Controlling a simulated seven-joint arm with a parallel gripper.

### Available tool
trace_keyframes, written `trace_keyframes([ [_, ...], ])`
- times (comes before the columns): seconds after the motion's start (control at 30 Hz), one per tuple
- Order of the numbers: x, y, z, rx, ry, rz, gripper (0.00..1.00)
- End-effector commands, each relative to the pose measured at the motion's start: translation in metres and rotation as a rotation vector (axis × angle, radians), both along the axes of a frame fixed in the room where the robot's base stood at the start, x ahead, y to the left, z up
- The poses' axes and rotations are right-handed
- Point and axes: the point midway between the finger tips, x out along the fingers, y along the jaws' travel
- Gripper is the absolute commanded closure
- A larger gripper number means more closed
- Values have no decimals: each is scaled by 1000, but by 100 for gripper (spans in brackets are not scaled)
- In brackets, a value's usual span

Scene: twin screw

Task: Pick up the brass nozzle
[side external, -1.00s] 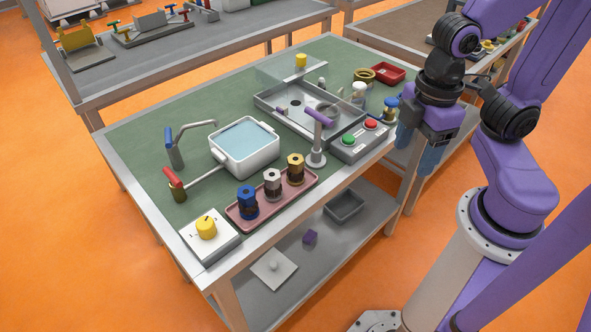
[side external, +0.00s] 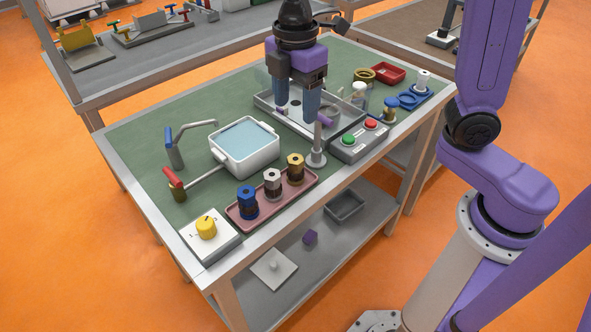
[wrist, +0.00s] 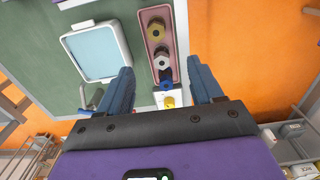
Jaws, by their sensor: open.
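The brass nozzle (side external: 295,168), gold and hexagonal on a dark base, stands upright at the right end of a pink tray (side external: 229,211). In the wrist view the brass nozzle (wrist: 157,30) is the farthest of the row, near the top middle. A white nozzle (side external: 272,183) and a blue nozzle (side external: 247,202) stand beside it on the tray. My gripper (side external: 296,112) is open and empty, pointing down above the grey metal tray, higher than and behind the brass nozzle in the side view. Its two blue fingers also show in the wrist view (wrist: 162,75).
A white basin (side external: 245,147) of water stands left of the brass nozzle. A yellow knob box (side external: 208,231) sits at the near corner.

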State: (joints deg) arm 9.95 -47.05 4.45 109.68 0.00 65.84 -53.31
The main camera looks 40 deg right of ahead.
Motion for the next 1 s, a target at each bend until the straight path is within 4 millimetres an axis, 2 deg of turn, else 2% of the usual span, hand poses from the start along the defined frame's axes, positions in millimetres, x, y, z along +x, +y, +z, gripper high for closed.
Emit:
trace_keyframes([
  [0.17, 1, 0, -18, -4, 5, 3, 34],
  [0.63, 1, -1, -104, -4, 5, 3, 34],
  [1.0, 3, -2, -132, -2, 3, 1, 34],
])
